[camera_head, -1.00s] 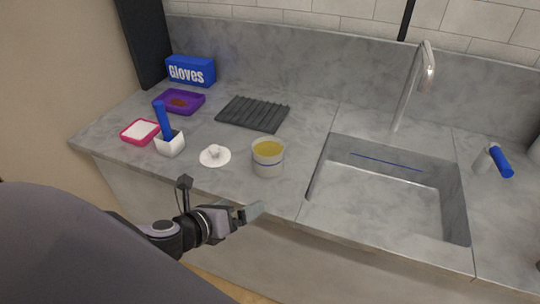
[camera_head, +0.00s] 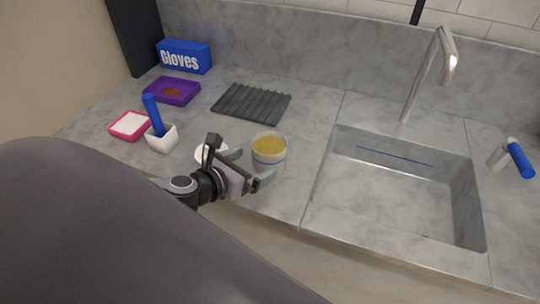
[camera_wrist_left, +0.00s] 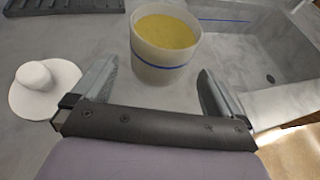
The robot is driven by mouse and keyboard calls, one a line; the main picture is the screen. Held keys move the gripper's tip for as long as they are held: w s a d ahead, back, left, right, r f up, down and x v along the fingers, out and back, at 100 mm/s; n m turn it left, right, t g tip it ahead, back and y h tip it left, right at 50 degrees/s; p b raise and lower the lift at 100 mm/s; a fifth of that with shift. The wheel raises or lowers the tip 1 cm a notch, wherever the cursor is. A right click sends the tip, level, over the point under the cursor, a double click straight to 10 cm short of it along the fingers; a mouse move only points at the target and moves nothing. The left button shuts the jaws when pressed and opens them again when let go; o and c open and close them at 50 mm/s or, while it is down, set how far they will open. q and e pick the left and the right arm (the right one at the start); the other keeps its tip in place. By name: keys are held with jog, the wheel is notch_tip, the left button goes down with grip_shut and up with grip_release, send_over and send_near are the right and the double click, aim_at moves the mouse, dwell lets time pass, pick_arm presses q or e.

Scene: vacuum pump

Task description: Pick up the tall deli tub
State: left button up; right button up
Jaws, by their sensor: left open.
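The tall deli tub (camera_head: 269,149) is a whitish, translucent tub with a blue line and yellow contents. It stands upright on the counter, left of the sink. In the left wrist view the tub (camera_wrist_left: 163,62) is just beyond the fingertips, between their lines. My left gripper (camera_head: 252,168) is open and empty, at the near side of the tub. In the left wrist view its two fingers (camera_wrist_left: 158,88) are spread wide and do not visibly touch the tub. The lower part of the tub is partly hidden by the gripper in the head view. My right gripper is not in view.
A white lid with a knob (camera_wrist_left: 43,88) lies left of the tub. A white holder (camera_head: 162,139) with a blue handle, a pink-rimmed tray (camera_head: 115,132), a purple tray (camera_head: 191,93), a black ribbed mat (camera_head: 251,103) and a glove box (camera_head: 184,56) stand further left and behind. The sink (camera_head: 400,200) is at right.

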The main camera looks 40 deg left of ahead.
aim_at(259, 163)
pick_arm(q)
jog(key=shift+x, duration=2.5)
jog(key=shift+s+f, duration=0.1)
jog(key=shift+f, duration=0.1)
jog(key=c, duration=0.9)
